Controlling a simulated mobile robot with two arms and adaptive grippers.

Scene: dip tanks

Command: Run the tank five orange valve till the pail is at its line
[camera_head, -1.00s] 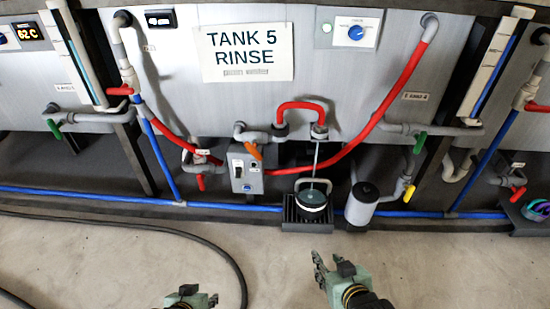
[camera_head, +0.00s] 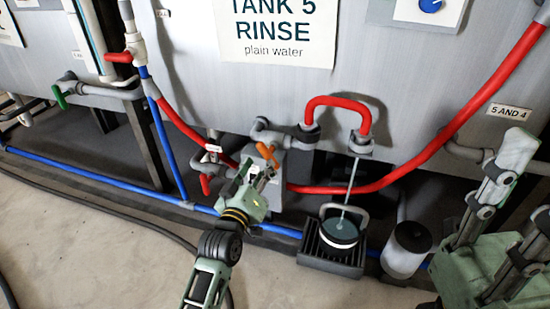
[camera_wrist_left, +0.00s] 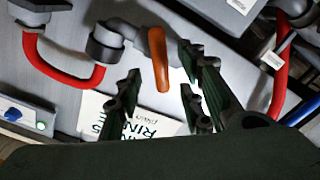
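The orange valve handle (camera_head: 268,153) is on the grey pipe below the tank five sign. My left gripper (camera_head: 256,177) is at this handle. In the left wrist view the orange handle (camera_wrist_left: 159,60) reaches toward the gap between the open fingers of my left gripper (camera_wrist_left: 160,97); I cannot tell if they touch it. The pail (camera_head: 340,232) stands upright under the red hose's outlet (camera_head: 361,143), and a thin pale stream runs down into it. Its inside looks dark; I cannot make out the line. My right gripper (camera_head: 512,190) is open and empty at the right.
The pail stands on a black slatted stand (camera_head: 330,260). A grey-white canister (camera_head: 407,250) is right of it. A red hose (camera_head: 450,135) and blue pipe (camera_head: 110,174) run along the tank. A black hose (camera_head: 120,218) lies on the floor.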

